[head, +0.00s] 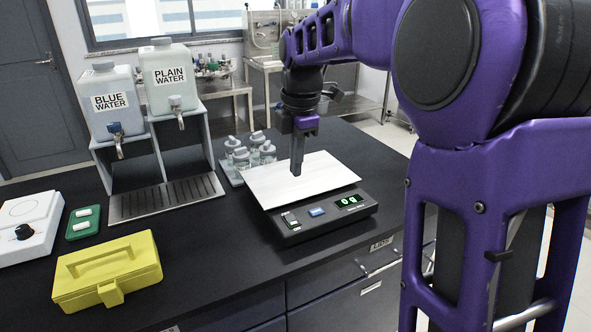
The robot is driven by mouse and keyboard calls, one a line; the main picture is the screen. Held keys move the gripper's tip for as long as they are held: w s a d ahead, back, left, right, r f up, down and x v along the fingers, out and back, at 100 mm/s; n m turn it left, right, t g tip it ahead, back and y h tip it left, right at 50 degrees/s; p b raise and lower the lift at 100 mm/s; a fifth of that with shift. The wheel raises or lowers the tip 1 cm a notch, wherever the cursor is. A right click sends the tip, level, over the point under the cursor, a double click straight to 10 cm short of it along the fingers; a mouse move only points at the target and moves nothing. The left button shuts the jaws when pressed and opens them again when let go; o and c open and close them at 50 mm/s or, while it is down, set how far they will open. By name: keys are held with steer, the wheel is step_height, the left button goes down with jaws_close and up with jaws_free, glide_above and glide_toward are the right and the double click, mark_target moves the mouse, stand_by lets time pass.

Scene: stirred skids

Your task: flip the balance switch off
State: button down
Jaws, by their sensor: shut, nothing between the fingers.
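The balance (312,222) stands on the black bench with a pale square pan (270,190) on top. Which way the switch is set is too small to tell. My gripper (296,170) is shut and empty, pointing down over the pan, behind the front panel. I cannot tell whether its tips touch the pan.
Several capped bottles (241,158) stand on a tray behind the balance. Blue water (108,100) and plain water (172,78) dispensers stand at left. A yellow box (107,271), a green tray (83,222) and a white device (27,228) lie at front left. The bench between box and balance is clear.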

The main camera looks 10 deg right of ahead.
mark_target(290, 216)
steer(key=shift+w+a+r+p, duration=0.1)
steer(key=shift+w+r+p, duration=0.1)
steer(key=shift+w+p, duration=0.35)
steer(key=shift+w+f, duration=0.15)
steer(key=f, duration=0.4)
steer(key=w+f+b, duration=0.1)
steer(key=f, duration=0.4)
steer(key=f+b, duration=0.1)
steer(key=f, duration=0.3)
steer(key=shift+w+a+f, duration=0.25)
steer(key=shift+w+f, duration=0.05)
steer(key=shift+f, duration=0.05)
steer(key=shift+f, duration=0.1)
steer(key=shift+f, duration=0.2)
